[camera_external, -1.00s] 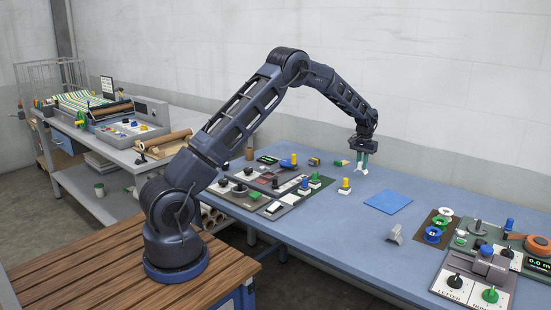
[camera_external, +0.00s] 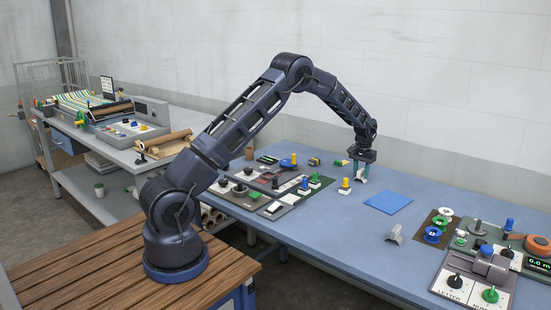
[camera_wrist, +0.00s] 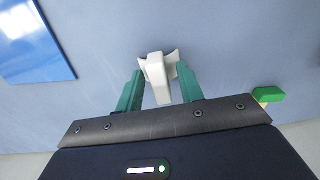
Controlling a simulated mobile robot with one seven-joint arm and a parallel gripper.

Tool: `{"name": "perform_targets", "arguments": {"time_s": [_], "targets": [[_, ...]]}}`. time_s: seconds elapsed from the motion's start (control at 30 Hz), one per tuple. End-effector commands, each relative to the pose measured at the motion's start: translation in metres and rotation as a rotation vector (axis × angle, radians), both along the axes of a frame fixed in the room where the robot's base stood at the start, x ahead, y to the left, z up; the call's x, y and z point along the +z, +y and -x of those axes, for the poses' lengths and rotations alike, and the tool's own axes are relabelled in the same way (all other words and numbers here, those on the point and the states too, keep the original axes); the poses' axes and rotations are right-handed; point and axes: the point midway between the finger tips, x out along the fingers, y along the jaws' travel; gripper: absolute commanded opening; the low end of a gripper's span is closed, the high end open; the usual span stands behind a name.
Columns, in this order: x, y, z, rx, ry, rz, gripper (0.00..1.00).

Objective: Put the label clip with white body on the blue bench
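A label clip with a white body (camera_wrist: 158,68) shows in the wrist view, between the two teal fingers of my gripper (camera_wrist: 161,72). The fingers stand apart on either side of it, with narrow gaps visible beside its body. The blue bench (camera_external: 310,222) has a blue-grey top, and it fills the background in the wrist view (camera_wrist: 225,40). In the external view my gripper (camera_external: 361,173) points down, low over the back part of the bench. The clip is mostly hidden there by the fingers, so I cannot tell whether it touches the bench.
A bright blue mat (camera_external: 388,202) lies to the right, with a grey clip-like piece (camera_external: 395,235) in front of it. A yellow-topped peg (camera_external: 345,186) stands just left of my gripper. Control panels (camera_external: 270,187) fill the left, and more panels and spools (camera_external: 432,235) the right.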

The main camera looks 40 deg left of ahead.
Motion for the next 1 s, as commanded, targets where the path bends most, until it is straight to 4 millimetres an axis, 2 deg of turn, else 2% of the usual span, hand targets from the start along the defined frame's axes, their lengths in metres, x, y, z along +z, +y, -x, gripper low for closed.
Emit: {"name": "perform_targets", "arguments": {"time_s": [0.17, 0.27, 0.7, 1.0], "targets": [[0.002, 0.000, 0.000, 0.000, -0.001, 0.000, 0.37], [0.010, 0.000, 0.000, 0.000, -0.001, 0.000, 0.37], [0.090, 0.000, 0.000, 0.000, -0.002, 0.001, 0.37], [0.121, 0.000, 0.000, 0.000, -0.001, 0.000, 0.37]]}}
